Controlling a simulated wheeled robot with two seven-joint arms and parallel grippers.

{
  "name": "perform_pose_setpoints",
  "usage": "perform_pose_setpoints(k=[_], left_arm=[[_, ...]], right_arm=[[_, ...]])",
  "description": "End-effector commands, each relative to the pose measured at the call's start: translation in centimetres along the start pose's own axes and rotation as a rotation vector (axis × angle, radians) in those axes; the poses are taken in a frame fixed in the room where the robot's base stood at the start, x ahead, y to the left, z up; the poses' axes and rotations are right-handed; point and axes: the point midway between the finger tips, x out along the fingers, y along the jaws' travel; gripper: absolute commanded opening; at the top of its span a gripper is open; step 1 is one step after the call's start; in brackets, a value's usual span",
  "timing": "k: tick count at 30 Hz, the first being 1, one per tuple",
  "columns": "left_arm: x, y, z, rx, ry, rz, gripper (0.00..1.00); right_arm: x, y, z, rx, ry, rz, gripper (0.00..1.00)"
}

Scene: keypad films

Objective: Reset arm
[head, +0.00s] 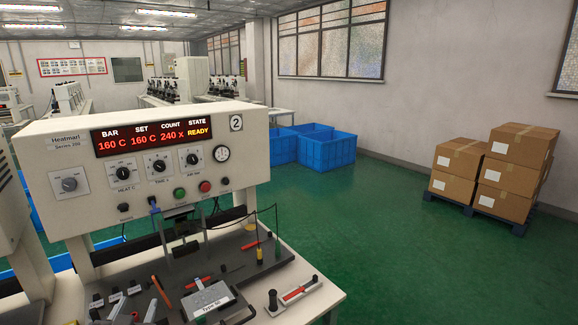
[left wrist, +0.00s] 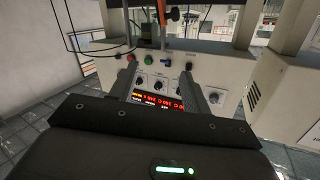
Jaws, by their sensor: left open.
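My left gripper (left wrist: 160,72) shows in the left wrist view with its two grey fingers wide apart. It is open, and nothing is held between the fingers. That view looks at the machine's front upside down, with the lit display (left wrist: 160,100) seen between the fingers. A clear gap to the panel cannot be judged. In the head view the white heat-press machine (head: 100,200) stands at left. Its display (head: 150,136) reads READY, with 160 C for both BAR and SET. I cannot make out either of my grippers in the head view. My right gripper is not seen.
Below the panel, a dark work plate (head: 245,258) bears a metal block labelled Type 50 (head: 208,300) and several small tools. A red-and-black tool (head: 297,291) lies at the bench's right. Blue bins (head: 330,152) and stacked cartons (head: 505,175) stand beyond. The green floor between is clear.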

Motion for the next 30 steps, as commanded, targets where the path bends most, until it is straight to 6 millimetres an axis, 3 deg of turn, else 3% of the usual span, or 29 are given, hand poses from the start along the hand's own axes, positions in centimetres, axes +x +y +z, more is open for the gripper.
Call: perform_pose_setpoints(k=[5, 9, 15, 21, 30], left_arm=[[-4.8, 4.6, 9.1, 0.01, -0.308, 0.194, 0.48], [-10.6, 7.2, 15.7, 0.019, -0.575, 0.311, 0.48], [-17.9, 8.4, 21.4, 0.044, -0.858, 0.389, 0.48], [-24.6, 8.3, 25.0, 0.083, -1.089, 0.424, 0.48], [-21.8, 11.3, 34.5, 0.093, -1.131, 0.432, 0.48]], right_arm=[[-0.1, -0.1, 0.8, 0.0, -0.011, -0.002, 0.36], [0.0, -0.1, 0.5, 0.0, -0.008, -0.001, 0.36], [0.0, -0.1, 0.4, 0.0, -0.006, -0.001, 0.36], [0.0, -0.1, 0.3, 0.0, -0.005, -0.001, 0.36], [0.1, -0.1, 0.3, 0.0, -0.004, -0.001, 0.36]])
